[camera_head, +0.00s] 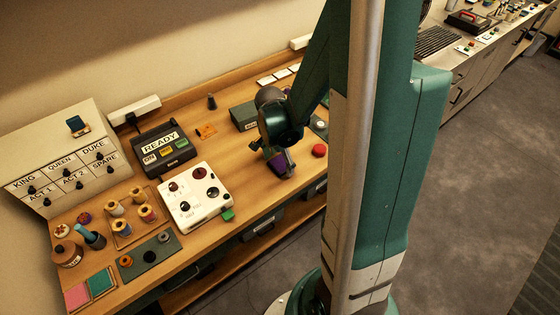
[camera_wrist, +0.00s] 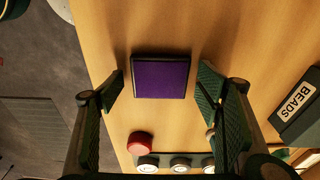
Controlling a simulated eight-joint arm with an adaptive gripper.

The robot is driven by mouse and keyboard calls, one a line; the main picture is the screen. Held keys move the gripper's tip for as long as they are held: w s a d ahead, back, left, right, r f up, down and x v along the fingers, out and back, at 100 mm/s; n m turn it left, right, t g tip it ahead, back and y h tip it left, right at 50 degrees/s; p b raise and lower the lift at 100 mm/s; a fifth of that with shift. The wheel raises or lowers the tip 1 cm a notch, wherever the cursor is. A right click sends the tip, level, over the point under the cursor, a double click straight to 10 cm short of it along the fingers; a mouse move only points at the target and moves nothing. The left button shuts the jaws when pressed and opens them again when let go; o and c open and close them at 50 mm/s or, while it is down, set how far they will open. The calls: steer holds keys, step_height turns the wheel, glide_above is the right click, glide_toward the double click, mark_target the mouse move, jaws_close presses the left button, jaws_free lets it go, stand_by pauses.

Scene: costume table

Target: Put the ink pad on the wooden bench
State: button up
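The ink pad is a dark square with a purple face (camera_wrist: 160,78), seen in the wrist view between my two fingertips. It appears to lie flat on the wooden bench (camera_wrist: 105,45), with a gap on each side to the fingers. In the head view the pad (camera_head: 276,163) shows as a small purple patch, partly hidden by the gripper. My gripper (camera_wrist: 161,85) is open, with nothing pinched; in the head view it points down at the bench's middle (camera_head: 282,164). The wooden bench (camera_head: 262,205) runs along the wall in the head view.
A red button (camera_wrist: 140,142) is close to the pad. A box labelled BEADS (camera_wrist: 297,105) stands to the right in the wrist view. A white panel (camera_head: 195,195), green block (camera_head: 228,215) and READY sign (camera_head: 162,147) stand left in the head view.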

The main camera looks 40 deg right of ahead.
mark_target(277, 166)
steer(key=shift+r, duration=0.2)
step_height(277, 166, up, 12)
steer(key=a+p, duration=0.1)
steer(key=p, duration=0.1)
steer(key=shift+a, duration=0.25)
stand_by(0.7)
steer(key=shift+f, duration=0.1)
stand_by(0.6)
steer(key=s+a+r+n+t, duration=0.3)
steer(key=a+r+n, duration=0.5)
steer(key=a+n, duration=0.1)
steer(key=s+a+r+n+t+y, duration=0.1)
steer(key=s+a+r+n+t, duration=0.3)
steer(key=a+r+n, duration=0.4)
steer(key=shift+s+a+n, duration=0.15)
steer(key=shift+a+n, duration=0.35)
steer(key=shift+a, duration=0.1)
